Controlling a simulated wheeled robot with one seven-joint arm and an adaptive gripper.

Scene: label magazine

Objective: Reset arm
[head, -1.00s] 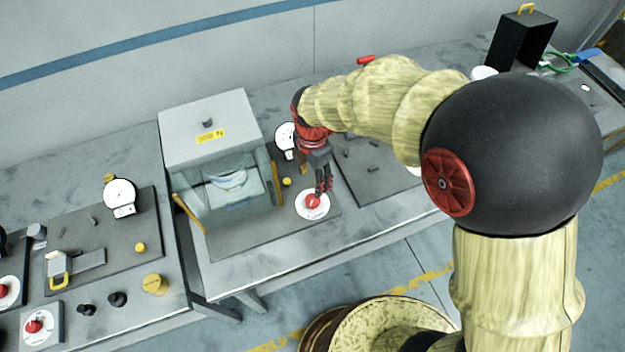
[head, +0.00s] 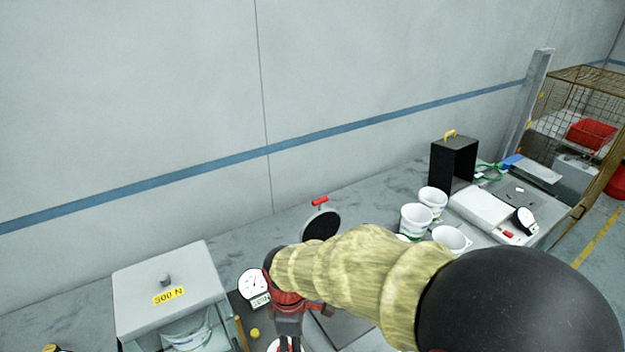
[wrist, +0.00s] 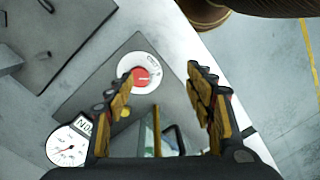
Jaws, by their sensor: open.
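My gripper (wrist: 157,85) is open and empty in the wrist view, with its two yellow-padded fingers spread apart. A red knob on a white round dial (wrist: 140,76) lies beyond the fingertips, nearer the left finger. I cannot tell how far above it the fingers are. My arm reaches across from the lower right, bent and extended over the bench.
A grey press box labelled 300 N (head: 168,285) stands left of my gripper, with a gauge (head: 253,284) between. White tubs (head: 416,219), a round black plate (head: 321,224) and a black box (head: 453,163) stand to the right. A wall runs behind the bench.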

